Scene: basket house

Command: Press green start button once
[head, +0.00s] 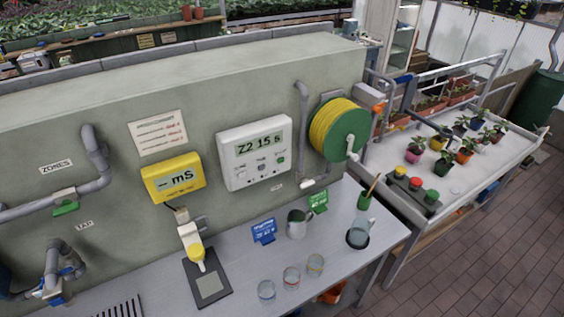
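A dark box with a yellow, a red and a green button stands on the edge of the right bench. Its green button (432,196) is the nearest, the red button (416,183) is in the middle and the yellow button (400,171) is farthest. Labels on both are too small to read. Neither of my grippers is in view.
A hose reel (338,130) sticks out from the wall. Potted plants stand on the right bench (385,155). The brick floor (490,250) at right is clear.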

